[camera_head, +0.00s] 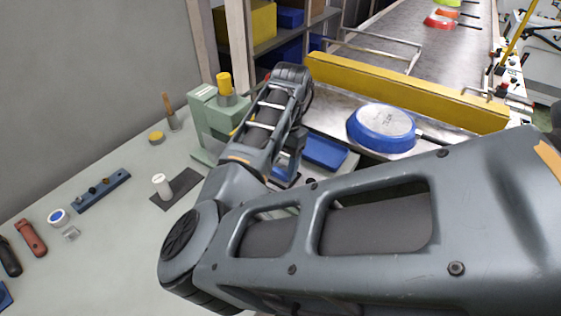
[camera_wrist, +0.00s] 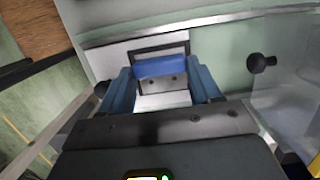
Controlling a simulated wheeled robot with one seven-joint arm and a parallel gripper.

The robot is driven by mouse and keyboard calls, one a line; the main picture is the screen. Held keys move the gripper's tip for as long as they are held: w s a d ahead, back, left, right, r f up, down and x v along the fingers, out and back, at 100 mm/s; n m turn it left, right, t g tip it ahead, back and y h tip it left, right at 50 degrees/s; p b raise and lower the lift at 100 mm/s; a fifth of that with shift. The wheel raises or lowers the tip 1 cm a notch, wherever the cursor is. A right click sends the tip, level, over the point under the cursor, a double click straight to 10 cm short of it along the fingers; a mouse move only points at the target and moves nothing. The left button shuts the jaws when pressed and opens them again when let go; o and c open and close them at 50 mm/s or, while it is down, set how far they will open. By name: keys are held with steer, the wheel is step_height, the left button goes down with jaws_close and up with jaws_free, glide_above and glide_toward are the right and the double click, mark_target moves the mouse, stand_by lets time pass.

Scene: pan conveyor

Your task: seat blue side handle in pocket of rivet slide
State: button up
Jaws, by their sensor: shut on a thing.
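In the wrist view, the blue side handle (camera_wrist: 160,66) lies crosswise between the two blue fingers of my gripper (camera_wrist: 161,73), which is shut on it. A dark, square-edged frame (camera_wrist: 184,45) on a pale plate, which looks like the slide's pocket, surrounds the handle in this view. I cannot tell whether the handle is down in it or just above it. In the head view, the green riveting press (camera_head: 205,108) stands behind my arm. My arm hides the handle and most of the gripper there.
A blue-rimmed pan (camera_head: 382,128) lies upside down right of the press, with a blue tray (camera_head: 325,152) nearby. A yellow rail (camera_head: 400,90) borders the conveyor (camera_head: 400,30). A white cylinder (camera_head: 161,185) on a dark mat, a blue rack (camera_head: 103,191) and a red handle (camera_head: 31,237) occupy the left bench.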

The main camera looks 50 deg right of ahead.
steer(key=shift+f+b, duration=0.35)
steer(key=shift+f, duration=0.45)
steer(key=o, duration=1.2)
steer(key=shift+o, duration=0.2)
steer(key=shift+r, duration=0.1)
steer(key=r, duration=0.2)
steer(key=d+r, duration=0.1)
steer(key=r, duration=0.4)
steer(key=shift+d+r, duration=0.15)
steer(key=shift+r, duration=0.1)
